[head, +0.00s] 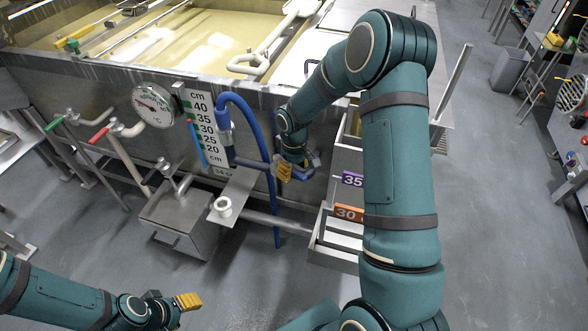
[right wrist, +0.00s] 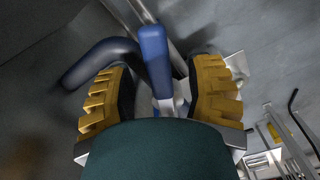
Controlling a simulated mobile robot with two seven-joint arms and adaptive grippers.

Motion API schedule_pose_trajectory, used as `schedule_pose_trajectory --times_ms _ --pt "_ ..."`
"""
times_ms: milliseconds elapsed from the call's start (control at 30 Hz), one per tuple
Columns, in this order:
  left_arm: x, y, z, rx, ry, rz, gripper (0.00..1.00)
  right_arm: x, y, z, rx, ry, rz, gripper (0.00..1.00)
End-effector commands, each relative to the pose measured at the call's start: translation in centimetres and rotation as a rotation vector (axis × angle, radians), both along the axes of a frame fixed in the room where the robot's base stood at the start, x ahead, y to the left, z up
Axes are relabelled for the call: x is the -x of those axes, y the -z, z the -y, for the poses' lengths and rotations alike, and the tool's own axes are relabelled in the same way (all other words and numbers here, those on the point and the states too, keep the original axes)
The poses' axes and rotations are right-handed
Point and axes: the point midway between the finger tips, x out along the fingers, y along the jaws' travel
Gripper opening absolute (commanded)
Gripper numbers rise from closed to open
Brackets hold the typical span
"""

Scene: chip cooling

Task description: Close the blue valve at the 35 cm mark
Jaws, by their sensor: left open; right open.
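The blue valve handle (right wrist: 154,55) stands between the two yellow fingers of my right gripper (right wrist: 160,98) in the right wrist view. The fingers are apart, one on each side of it; I cannot tell whether either touches it. In the head view my right gripper (head: 296,172) is at the tank's front wall, partly hiding the valve. The level scale (head: 203,122) is marked 20 to 40 cm. A blue column (head: 197,143) beside it tops out near 35; the small readout (head: 222,170) appears to read 34 cm. My left gripper (head: 187,302) is low at left, open and empty.
A blue hose (head: 262,140) hangs left of my right gripper. A round gauge (head: 153,104), a red-handled valve (head: 99,136) and a green-handled valve (head: 57,121) are on the tank front (head: 88,82). Drawers labelled 35 (head: 352,180) and 30 (head: 347,213) stand at right.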

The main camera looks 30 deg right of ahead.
Motion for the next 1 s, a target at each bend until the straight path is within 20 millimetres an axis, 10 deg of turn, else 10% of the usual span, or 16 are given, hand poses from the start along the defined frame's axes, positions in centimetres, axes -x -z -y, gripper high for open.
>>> schedule_pose_trajectory --times_ms 67,233,1000 --pt "0.0 0.0 0.0 0.000 0.000 0.000 0.53 0.0 0.0 0.0 0.000 0.000 0.000 0.52" --pt "0.0 0.0 0.0 0.000 0.000 0.000 0.53 0.0 0.0 0.0 0.000 0.000 0.000 0.00" --pt "-0.1 0.5 0.0 0.000 -0.001 0.002 0.53 0.3 0.2 -1.4 0.001 0.173 -0.006 0.00"
